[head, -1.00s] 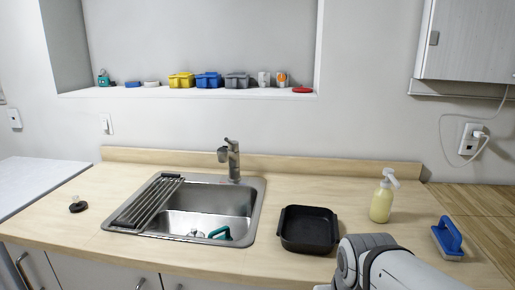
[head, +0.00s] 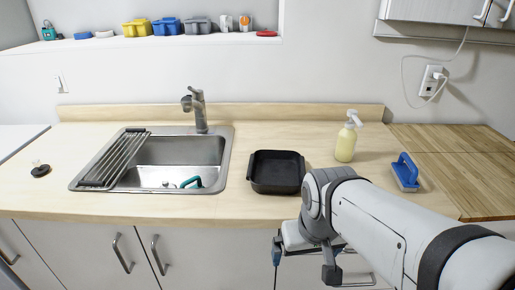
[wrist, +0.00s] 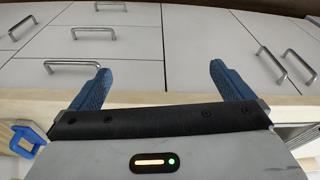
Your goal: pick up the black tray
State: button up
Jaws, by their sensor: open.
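The black tray (head: 276,171) is a square, deep-sided pan. It sits upright on the wooden counter just right of the sink and looks empty. My gripper (wrist: 158,82) shows in the wrist view with its two blue fingers wide apart and nothing between them. In the head view my gripper (head: 278,250) is partly hidden by my arm, in front of the cabinet doors and lower in the picture than the tray. It is apart from the tray. The tray does not show in the wrist view.
The sink (head: 180,160) with a drying rack (head: 115,160) lies left of the tray. A soap bottle (head: 346,141) and a blue brush (head: 406,172) stand to the right. Cabinet handles (head: 121,254) stick out below the counter. Bare counter lies behind the tray.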

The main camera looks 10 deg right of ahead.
aim_at(269, 172)
jog(key=z, duration=2.6)
jog(key=k, duration=1.2)
jog(key=u, duration=1.9)
jog(key=i, duration=0.95)
